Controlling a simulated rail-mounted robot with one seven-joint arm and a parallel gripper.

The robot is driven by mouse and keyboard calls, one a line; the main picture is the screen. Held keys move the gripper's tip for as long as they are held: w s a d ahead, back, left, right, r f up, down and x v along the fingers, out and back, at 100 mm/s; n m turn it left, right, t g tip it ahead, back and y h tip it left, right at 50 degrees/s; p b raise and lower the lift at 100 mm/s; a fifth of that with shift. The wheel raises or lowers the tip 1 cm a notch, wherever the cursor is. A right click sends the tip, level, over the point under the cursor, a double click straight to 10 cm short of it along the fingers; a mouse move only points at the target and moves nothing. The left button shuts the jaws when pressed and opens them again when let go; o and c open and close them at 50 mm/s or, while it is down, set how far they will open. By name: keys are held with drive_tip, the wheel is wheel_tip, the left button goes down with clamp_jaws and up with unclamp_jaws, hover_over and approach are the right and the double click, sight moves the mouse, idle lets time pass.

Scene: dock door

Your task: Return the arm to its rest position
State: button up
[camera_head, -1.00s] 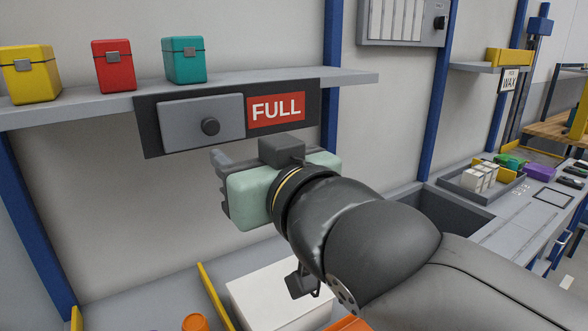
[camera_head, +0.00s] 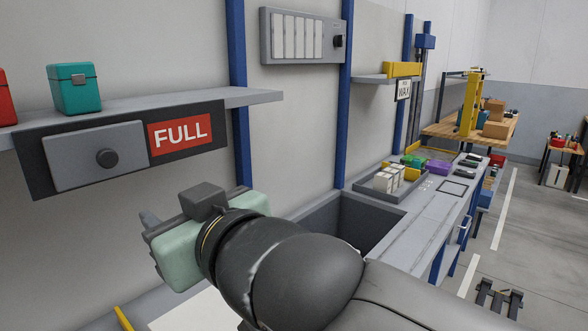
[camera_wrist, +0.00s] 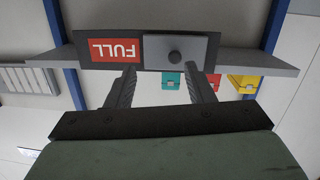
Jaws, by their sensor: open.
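My gripper (camera_head: 146,222) is in front of the wall at the lower left of the head view, below the shelf and the panel with the FULL sign. In the wrist view its two fingers (camera_wrist: 161,82) are apart, with nothing between them. The wrist picture is upside down. My gripper looks clear of the panel.
The shelf (camera_head: 240,97) holds a teal box (camera_head: 75,89) and a red box (camera_head: 5,98). Blue posts (camera_head: 238,60) stand along the wall. To the right is a workbench (camera_head: 420,235) with a recessed bin (camera_head: 350,222) and a grey tray (camera_head: 362,190). Open floor (camera_head: 540,230) lies at far right.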

drive_tip(key=w+d+f+m+g+h+p, duration=0.1)
drive_tip(key=w+d+f+h, duration=0.4)
drive_tip(key=d+f, duration=0.25)
drive_tip(key=w+d+f+m+g+h+p, duration=0.1)
drive_tip(key=w+d+f+h, duration=0.4)
drive_tip(key=d+f, duration=0.3)
drive_tip(key=s+d+f+m+g+h+p, duration=0.2)
drive_tip(key=s+d+f+m+g, duration=0.6)
drive_tip(key=s+d+f, duration=0.6)
drive_tip(key=shift+d+f+m, duration=0.2)
drive_tip(key=shift+f+m, duration=0.1)
drive_tip(key=shift+f, duration=0.4)
